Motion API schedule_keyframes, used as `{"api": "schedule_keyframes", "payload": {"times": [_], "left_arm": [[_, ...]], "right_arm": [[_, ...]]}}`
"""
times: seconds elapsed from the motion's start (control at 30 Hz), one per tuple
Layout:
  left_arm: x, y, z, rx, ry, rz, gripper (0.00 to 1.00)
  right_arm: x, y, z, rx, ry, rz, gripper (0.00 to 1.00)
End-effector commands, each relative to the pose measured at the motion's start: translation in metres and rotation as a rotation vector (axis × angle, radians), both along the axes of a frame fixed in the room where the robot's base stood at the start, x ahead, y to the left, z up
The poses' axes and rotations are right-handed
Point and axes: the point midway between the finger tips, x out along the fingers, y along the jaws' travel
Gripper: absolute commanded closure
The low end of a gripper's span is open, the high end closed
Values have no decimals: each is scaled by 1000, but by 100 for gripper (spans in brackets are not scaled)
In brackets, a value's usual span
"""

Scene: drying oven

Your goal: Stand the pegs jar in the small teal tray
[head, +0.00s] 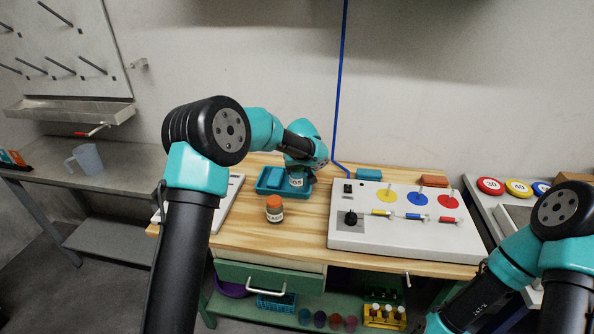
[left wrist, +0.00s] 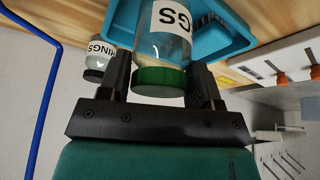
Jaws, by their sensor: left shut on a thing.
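The pegs jar (head: 296,181) is clear with a white label; only "GS" shows in the left wrist view (left wrist: 172,20), with its green lid (left wrist: 160,82). My left gripper (head: 299,172) is shut around the jar near its lid; its two black fingers show in the left wrist view (left wrist: 160,78). The teal tray (head: 264,190) lies on the wooden bench, and it also shows in the left wrist view (left wrist: 118,22). The jar is at the tray's right end. I cannot tell whether its base touches the tray floor. My right gripper is out of view.
An orange-lidded jar (head: 274,207) stands in front of the tray. A dark-lidded jar (left wrist: 98,55) is close by the held jar in the left wrist view. A control panel (head: 345,236) fills the bench's right. Bare wood (head: 240,240) lies at front left.

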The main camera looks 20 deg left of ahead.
Motion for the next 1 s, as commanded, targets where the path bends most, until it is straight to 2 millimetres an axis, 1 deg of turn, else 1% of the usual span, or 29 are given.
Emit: {"api": "schedule_keyframes", "payload": {"times": [0.03,0.1,0.27,0.67,0.77,0.9,1.0], "left_arm": [[9,2,-2,0,0,3,66],[18,6,-3,-1,0,2,66],[33,10,-4,0,0,1,66],[37,10,-4,0,0,0,66],[42,12,-4,0,-1,1,66],[42,12,-24,1,4,-1,66],[42,12,-36,1,3,1,66]], "right_arm": [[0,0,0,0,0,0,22],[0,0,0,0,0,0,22],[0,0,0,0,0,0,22],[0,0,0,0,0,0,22],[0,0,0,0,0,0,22],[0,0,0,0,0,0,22],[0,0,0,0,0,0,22]]}}
